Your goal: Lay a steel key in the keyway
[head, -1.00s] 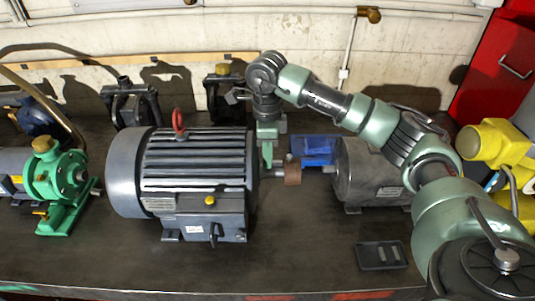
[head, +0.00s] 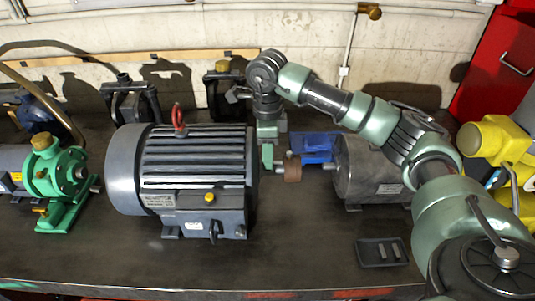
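The large grey motor (head: 190,160) stands on the dark bench, with a red lifting eye on top. Its shaft comes out to the right and ends near a brown cylindrical piece (head: 292,169). The keyway is too small or hidden to make out. My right gripper (head: 267,156) points down beside the motor's right end, over the shaft. I cannot tell whether its fingers are apart or whether it holds a key. A small dark tray (head: 362,247) lies at the front right with small steel keys (head: 389,252) in it. My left gripper is out of view.
A second grey motor (head: 362,175) stands right of the shaft, with a blue block (head: 317,146) behind it. A green pump (head: 62,180) is at left and a yellow machine (head: 492,140) at right. The bench front is mostly clear.

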